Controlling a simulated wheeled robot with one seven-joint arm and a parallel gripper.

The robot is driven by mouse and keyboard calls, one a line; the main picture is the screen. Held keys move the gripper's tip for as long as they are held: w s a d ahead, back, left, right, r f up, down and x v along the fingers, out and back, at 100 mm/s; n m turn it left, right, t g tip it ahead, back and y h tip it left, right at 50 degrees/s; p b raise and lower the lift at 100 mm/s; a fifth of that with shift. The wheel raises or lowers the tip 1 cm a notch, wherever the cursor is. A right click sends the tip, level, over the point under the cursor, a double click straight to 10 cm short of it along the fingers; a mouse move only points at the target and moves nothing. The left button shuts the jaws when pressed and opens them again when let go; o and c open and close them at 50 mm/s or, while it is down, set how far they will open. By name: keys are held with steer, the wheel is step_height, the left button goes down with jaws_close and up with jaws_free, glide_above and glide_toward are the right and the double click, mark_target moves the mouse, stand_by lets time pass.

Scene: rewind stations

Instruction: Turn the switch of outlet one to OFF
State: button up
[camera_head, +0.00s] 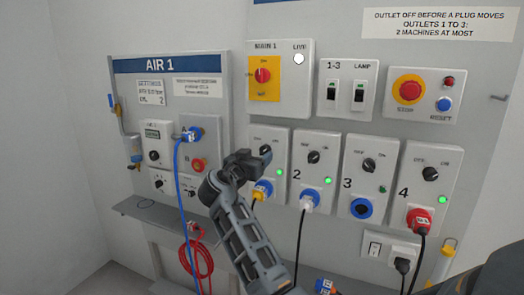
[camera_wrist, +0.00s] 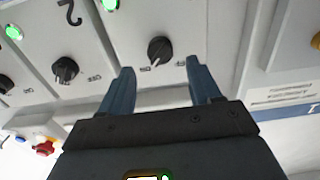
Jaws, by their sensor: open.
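The outlet one switch is a round black knob (camera_head: 265,149) on the panel left of outlet 2, partly behind my gripper. In the wrist view, which is upside down to the panel, the knob (camera_wrist: 160,48) lies between and beyond my fingertips. A green lamp (camera_wrist: 110,4) glows beside the knob. A yellow plug (camera_head: 260,191) sits in outlet one's blue socket.
Outlet 2's knob (camera_head: 313,157) is close on the right, with a white plug (camera_head: 309,199) below. The main switch (camera_head: 263,76) is above. The AIR 1 board (camera_head: 180,67) with its blue hose (camera_head: 178,180) stands left. My forearm crosses the lower middle.

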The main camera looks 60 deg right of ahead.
mark_target(263, 151)
steer(key=shift+w+d+p, duration=0.2)
steer(key=shift+d+p, duration=0.25)
steer(key=shift+d, duration=1.75)
steer(key=c, duration=1)
